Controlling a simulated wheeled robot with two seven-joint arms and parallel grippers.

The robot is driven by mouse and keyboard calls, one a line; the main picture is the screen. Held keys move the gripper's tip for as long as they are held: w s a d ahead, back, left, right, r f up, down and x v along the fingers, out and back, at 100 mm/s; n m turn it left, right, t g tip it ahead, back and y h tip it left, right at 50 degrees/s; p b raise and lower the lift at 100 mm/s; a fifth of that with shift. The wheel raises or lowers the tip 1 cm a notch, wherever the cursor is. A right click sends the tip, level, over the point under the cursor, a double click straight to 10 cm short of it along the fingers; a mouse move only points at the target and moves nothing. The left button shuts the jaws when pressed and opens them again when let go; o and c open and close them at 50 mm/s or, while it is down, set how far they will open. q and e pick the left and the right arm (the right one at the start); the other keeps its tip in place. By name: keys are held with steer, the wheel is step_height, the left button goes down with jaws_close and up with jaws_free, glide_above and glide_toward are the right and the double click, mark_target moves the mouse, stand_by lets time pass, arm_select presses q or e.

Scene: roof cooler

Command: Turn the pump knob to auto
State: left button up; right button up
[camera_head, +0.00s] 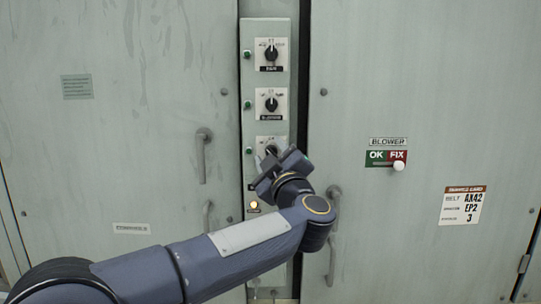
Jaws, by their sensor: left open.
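A narrow control panel (247,32) runs down between two cabinet doors. It carries black rotary knobs on white plates: a top knob (271,53), a second knob (271,104) and a third knob (271,150) lower down. The labels are too small to read surely, so I cannot tell which is the pump knob. My left gripper (277,163) is at the third knob and hides much of it and its label. The gripper is open; whether its fingers touch the knob cannot be told. My right gripper is not in view.
Door handles (203,156) stick out from the left door, and another handle (332,235) is beside my wrist on the right door. A blower OK/FIX slider (398,166) and a paper card (462,205) are on the right door. A small lamp (254,205) glows yellow.

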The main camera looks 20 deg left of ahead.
arm_select(q)
steer(key=b+v, duration=0.2)
steer(key=v, duration=0.5)
steer(key=shift+s+d, duration=0.15)
steer(key=shift+s, duration=0.05)
steer(key=s+a+f+m+g+h, duration=0.3)
steer(key=s+f+m+g+h, duration=0.3)
steer(key=s+f, duration=0.8)
steer(key=s+a+f+m+g+h, duration=0.4)
steer(key=s+f+m+g+h, duration=0.2)
steer(key=s+f, duration=0.9)
step_height(320, 180, down, 6)
steer(key=m+h, duration=0.2)
steer(key=h, duration=0.1)
steer(key=shift+s+a+f, duration=0.2)
steer(key=shift+s+f, duration=0.05)
steer(key=shift+s, duration=0.05)
